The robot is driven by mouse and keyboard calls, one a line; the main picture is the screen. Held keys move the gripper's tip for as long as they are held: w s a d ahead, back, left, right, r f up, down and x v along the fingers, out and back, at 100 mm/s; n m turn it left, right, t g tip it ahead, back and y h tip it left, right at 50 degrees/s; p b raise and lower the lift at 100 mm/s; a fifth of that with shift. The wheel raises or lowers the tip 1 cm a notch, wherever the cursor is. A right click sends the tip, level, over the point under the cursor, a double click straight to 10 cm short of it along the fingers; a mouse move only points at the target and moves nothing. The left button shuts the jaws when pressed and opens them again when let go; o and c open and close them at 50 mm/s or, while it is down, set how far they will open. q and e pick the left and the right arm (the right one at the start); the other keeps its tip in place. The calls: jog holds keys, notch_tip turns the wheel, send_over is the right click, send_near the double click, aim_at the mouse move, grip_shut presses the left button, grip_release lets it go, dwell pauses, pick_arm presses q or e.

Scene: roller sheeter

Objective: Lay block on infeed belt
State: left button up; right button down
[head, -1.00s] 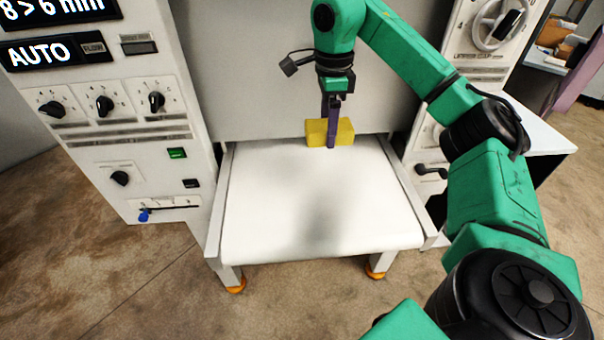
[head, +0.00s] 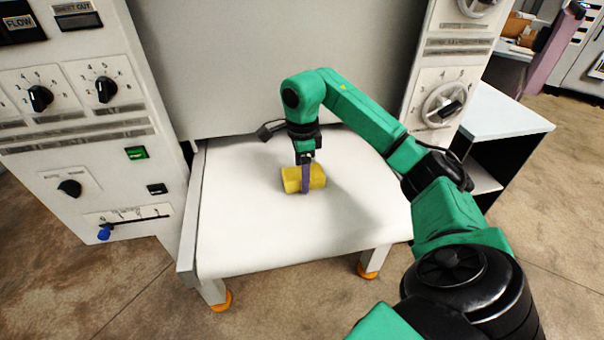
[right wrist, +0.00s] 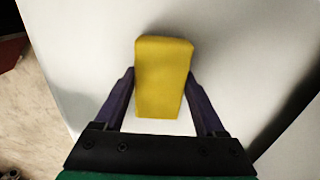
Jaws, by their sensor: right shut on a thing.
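The yellow block (head: 316,177) is between the fingers of my right gripper (head: 305,186), which is shut on it. In the head view the block is over the middle of the white infeed belt (head: 260,235), low and close to the surface; I cannot tell whether it touches. In the right wrist view the block (right wrist: 163,80) sits between the two purple fingers (right wrist: 163,98), with the white belt behind it.
The machine's left control panel (head: 85,130) with knobs and a green button stands left of the belt. A right panel with a handwheel (head: 448,104) and a white side table (head: 505,108) stand to the right. The belt's front part is clear.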

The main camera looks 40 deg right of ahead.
jog(key=shift+f, duration=0.15)
grip_release()
jog(key=shift+w, duration=0.1)
jog(key=shift+r, duration=0.5)
pick_arm(q)
jog(key=r+p, duration=0.1)
jog(key=s+r+p, duration=0.1)
jog(key=r+p, duration=0.1)
jog(key=shift+s+a+r, duration=0.1)
jog(key=shift+s+r, duration=0.05)
jog(key=shift+s, duration=0.1)
pick_arm(e)
notch_tip(320, 180, up, 11)
jog(key=shift+r, duration=0.15)
